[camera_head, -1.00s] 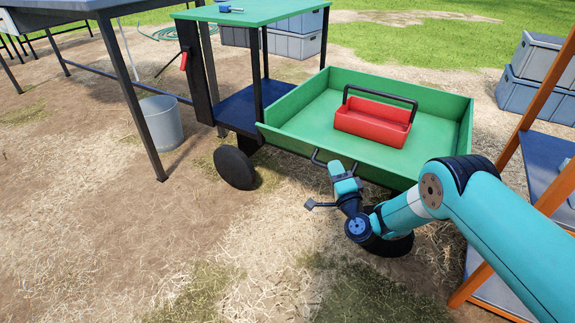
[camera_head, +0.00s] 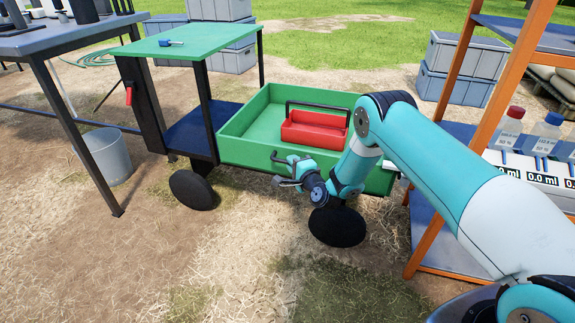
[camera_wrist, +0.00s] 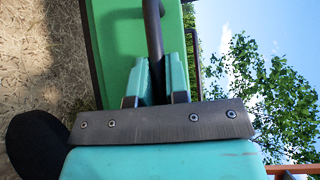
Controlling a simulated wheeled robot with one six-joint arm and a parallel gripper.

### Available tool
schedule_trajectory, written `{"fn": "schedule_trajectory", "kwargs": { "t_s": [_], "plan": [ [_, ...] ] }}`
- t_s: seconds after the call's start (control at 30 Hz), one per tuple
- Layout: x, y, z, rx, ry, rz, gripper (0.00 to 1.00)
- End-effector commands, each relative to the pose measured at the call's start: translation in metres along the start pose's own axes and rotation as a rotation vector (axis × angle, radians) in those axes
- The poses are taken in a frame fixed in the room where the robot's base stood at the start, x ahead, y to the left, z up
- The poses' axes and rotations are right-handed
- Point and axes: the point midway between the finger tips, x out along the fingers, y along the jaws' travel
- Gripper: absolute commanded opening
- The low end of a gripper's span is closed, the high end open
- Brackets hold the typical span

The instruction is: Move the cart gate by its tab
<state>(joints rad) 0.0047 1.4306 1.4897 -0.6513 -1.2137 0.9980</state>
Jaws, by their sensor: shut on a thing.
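The green cart's near side panel, which looks like the gate (camera_head: 241,153), stands upright; it also shows as a green surface in the wrist view (camera_wrist: 118,48). A dark bar-like tab (camera_wrist: 152,28) sticks out from its outer face. My gripper (camera_wrist: 161,78) is shut on the tab, with one teal finger on each side of it. In the head view my gripper (camera_head: 291,166) is at the outer face of the panel.
A red tool carrier (camera_head: 315,130) sits in the cart bed. A black wheel (camera_head: 337,226) is just below my gripper. An orange-framed shelf (camera_head: 432,240) with bottles stands close on the right. A bucket (camera_head: 108,157) and table (camera_head: 75,42) are at left. Straw-covered ground in front is clear.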

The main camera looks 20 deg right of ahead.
Motion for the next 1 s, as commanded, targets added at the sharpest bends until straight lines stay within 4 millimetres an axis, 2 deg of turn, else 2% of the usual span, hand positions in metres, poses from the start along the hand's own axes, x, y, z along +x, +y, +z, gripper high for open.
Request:
{"fn": "schedule_trajectory", "kwargs": {
  "t_s": [0.37,0.4,0.5,0.83,1.0],
  "plan": [
    [0.002,-0.003,-0.001,-0.004,0.001,-0.006,0.00],
    [0.002,-0.003,-0.001,-0.004,0.001,-0.007,0.22],
    [0.001,-0.003,-0.001,-0.004,0.001,-0.006,0.40],
    [-0.001,-0.001,0.000,-0.001,0.000,-0.002,0.40],
    [-0.012,0.001,0.000,0.000,-0.002,0.001,0.40]
  ]
}}
